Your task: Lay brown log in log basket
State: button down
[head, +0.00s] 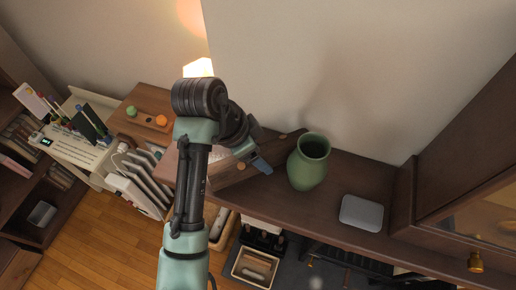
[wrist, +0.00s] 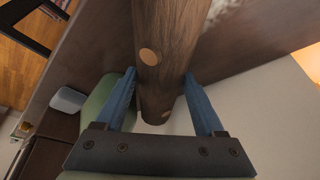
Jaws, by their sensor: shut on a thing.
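The brown log (head: 228,178) is dark wood with pale round spots and lies at a slant above the dark shelf top in the head view. My gripper (head: 258,162) has its blue fingers closed on it. In the wrist view, the log (wrist: 170,45) sits between the two blue fingers of my gripper (wrist: 160,78), running away toward the top. My arm covers part of the log's surroundings in the head view. I cannot make out a log basket for certain.
A green vase (head: 308,163) stands close to the right of the log. A grey rounded box (head: 361,213) lies farther right on the shelf top (head: 335,205). A light-rimmed box (head: 255,268) is below the shelf top. A board with coloured pieces (head: 148,116) is at left.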

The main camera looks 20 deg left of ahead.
jog(key=shift+f, duration=0.1)
jog(key=shift+f, duration=0.2)
grip_release()
jog(key=shift+r, duration=0.1)
